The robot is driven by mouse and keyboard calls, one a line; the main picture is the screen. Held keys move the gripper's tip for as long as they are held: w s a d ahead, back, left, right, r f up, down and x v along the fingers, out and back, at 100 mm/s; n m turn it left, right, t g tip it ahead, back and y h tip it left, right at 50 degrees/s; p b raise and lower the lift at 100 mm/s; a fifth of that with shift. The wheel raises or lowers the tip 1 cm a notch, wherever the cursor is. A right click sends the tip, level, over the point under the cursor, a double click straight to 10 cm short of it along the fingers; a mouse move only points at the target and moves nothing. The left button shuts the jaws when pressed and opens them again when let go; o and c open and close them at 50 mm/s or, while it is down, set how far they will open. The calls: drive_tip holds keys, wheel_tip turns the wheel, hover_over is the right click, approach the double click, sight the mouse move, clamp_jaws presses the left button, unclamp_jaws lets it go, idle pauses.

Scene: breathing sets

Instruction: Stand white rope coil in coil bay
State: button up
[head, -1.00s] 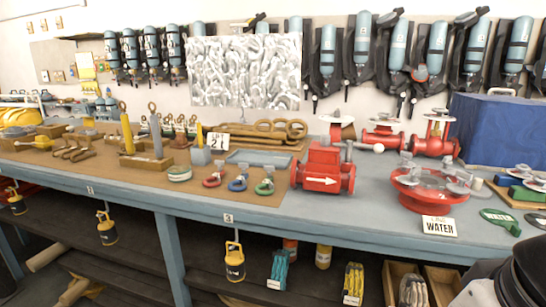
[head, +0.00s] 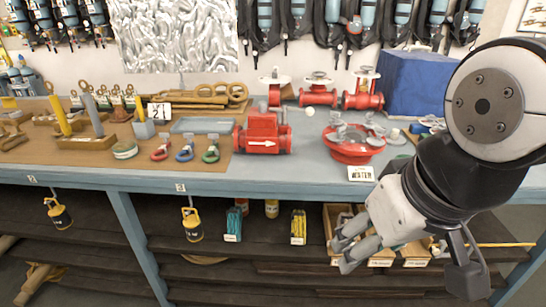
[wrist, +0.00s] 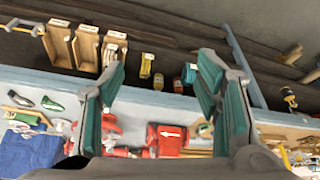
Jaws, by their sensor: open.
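Wooden bays stand side by side on the shelf under the bench; the leftmost in the head view (head: 338,218) is partly behind my gripper (head: 346,252). In the wrist view the bays appear at upper left; two look empty, one of them the middle bay (wrist: 87,48). The bay nearest my fingers (wrist: 116,38) has a small pale item (wrist: 112,50) in it, perhaps the white rope coil, too small to be sure. My gripper (wrist: 162,68) is open with nothing between its teal-padded fingers. It hangs in front of the shelf, apart from the bays.
Yellow (head: 298,226) and teal (head: 234,222) labelled hanks stand on the shelf left of the bays. A yellow lamp-like item (head: 192,222) hangs below the bench edge. The bench (head: 215,181) above carries red valves (head: 263,133). Floor space in front looks clear.

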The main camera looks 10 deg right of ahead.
drive_tip(key=shift+w+d+f, duration=0.1)
drive_tip(key=shift+w+f, duration=0.1)
drive_tip(key=c, duration=0.7)
drive_tip(key=shift+m+h, duration=0.3)
drive_tip(key=w+f+b, duration=0.1)
drive_tip(key=w+f, duration=0.1)
drive_tip(key=w+d+f+b, duration=0.1)
drive_tip(key=w+b, duration=0.1)
drive_tip(key=w+d+f+b, duration=0.1)
drive_tip(key=w+f+b, duration=0.1)
drive_tip(key=shift+w+f, duration=0.25)
drive_tip(key=shift+f, duration=0.1)
clamp_jaws()
drive_tip(key=w+d+f+m+b, duration=0.1)
drive_tip(key=w+d+f+b, duration=0.6)
drive_tip(key=f, duration=0.8)
drive_tip(key=w+d+f+b, duration=0.7)
drive_tip(key=w+f+b, duration=0.3)
drive_tip(key=f, duration=0.6)
drive_tip(key=w+d+f+m+g+b, duration=0.1)
drive_tip(key=w+d+f+b, duration=0.5)
drive_tip(key=f, duration=1)
drive_tip(key=shift+w+d+f+m+b, duration=0.2)
drive_tip(key=shift+w+d+m+b, duration=0.15)
drive_tip(key=shift+w+b, duration=1.6)
